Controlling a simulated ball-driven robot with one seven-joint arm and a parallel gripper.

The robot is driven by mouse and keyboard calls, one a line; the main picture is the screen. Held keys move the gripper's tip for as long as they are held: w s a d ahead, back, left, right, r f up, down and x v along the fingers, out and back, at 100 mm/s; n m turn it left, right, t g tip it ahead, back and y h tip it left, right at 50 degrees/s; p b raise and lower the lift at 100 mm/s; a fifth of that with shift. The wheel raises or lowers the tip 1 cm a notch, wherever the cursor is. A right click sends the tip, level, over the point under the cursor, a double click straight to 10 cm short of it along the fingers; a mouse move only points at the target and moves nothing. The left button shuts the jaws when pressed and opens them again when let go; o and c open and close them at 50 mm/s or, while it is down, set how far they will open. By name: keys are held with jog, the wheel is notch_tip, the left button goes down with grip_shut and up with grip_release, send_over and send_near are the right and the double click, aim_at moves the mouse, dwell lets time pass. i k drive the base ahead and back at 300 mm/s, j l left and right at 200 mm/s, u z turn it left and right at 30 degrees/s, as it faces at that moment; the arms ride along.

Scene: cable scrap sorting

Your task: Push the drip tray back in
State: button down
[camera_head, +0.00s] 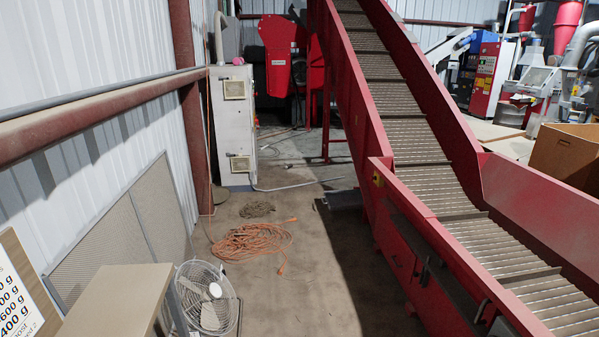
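No drip tray can be made out for certain in the head view. A small grey object (345,199) sticks out at floor level from under the left side of the red conveyor (352,95); I cannot tell what it is. My gripper is not in view.
A coiled orange cable (252,241) lies on the floor, with a fan (206,299) in front of it. A beige-topped piece of furniture (117,300) stands at bottom left. A grey cabinet (233,125) stands against the wall. The floor between cable and conveyor is clear.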

aim_at(352, 200)
jog(key=i, duration=3.6)
jog(key=i+l, duration=0.1)
jog(key=i, duration=1.7)
jog(key=i+u, duration=0.1)
jog(key=i, duration=1.7)
